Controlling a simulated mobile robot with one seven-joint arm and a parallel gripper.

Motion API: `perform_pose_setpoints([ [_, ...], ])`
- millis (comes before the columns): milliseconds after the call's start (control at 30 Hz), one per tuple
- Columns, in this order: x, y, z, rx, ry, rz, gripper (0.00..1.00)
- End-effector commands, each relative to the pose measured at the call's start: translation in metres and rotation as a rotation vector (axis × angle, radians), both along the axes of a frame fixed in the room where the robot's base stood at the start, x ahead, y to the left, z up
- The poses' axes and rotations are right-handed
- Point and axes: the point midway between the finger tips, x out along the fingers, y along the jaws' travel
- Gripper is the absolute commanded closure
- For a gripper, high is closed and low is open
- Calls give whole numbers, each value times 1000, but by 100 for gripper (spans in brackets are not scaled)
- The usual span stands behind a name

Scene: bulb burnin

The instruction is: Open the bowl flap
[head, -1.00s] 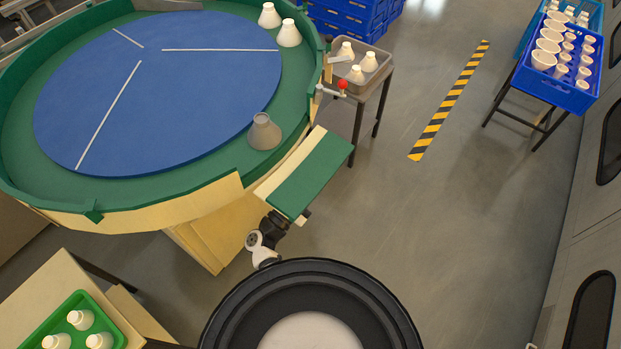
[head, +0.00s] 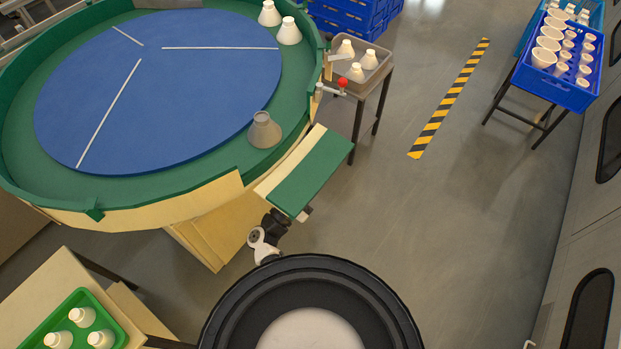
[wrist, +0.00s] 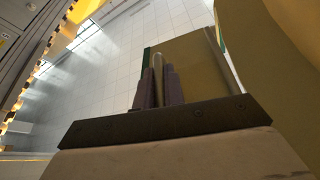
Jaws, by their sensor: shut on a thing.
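The bowl flap (head: 313,175) is a green panel with a cream edge strip. It sticks outward from a gap in the rim of the big round bowl (head: 140,213), its green face up. My gripper (wrist: 159,80) is shut on a pale bar, apparently the flap's handle (wrist: 158,62), in the wrist view. The flap's olive-tan side (wrist: 200,68) is just behind the fingers there. In the head view my wrist reaches the flap's lower end, and the flap hides the fingertips.
A grey bulb (head: 265,131) stands inside the bowl near the gap. White bulbs (head: 288,32) stand farther back. A red-knobbed latch (head: 342,83) is at the rim beside a grey tray (head: 378,66) of bulbs. A green tray (head: 118,322) is lower left.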

Motion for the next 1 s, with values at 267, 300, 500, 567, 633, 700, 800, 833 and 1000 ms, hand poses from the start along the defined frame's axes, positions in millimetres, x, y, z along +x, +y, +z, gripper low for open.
perform_pose_setpoints([
  [267, -4, -7, 21, -71, 51, -5, 100],
  [300, -4, -6, 23, -70, 50, -4, 100],
  [500, -3, -4, 25, -70, 48, -1, 100],
  [567, -3, -4, 25, -71, 48, -1, 100],
  [633, -3, -4, 25, -70, 47, 0, 100],
  [700, -3, -4, 25, -71, 48, -1, 100],
  [800, -3, -4, 25, -71, 48, -1, 80],
  [833, -3, -4, 25, -71, 48, -1, 76],
  [1000, -3, -4, 25, -70, 48, -1, 67],
])
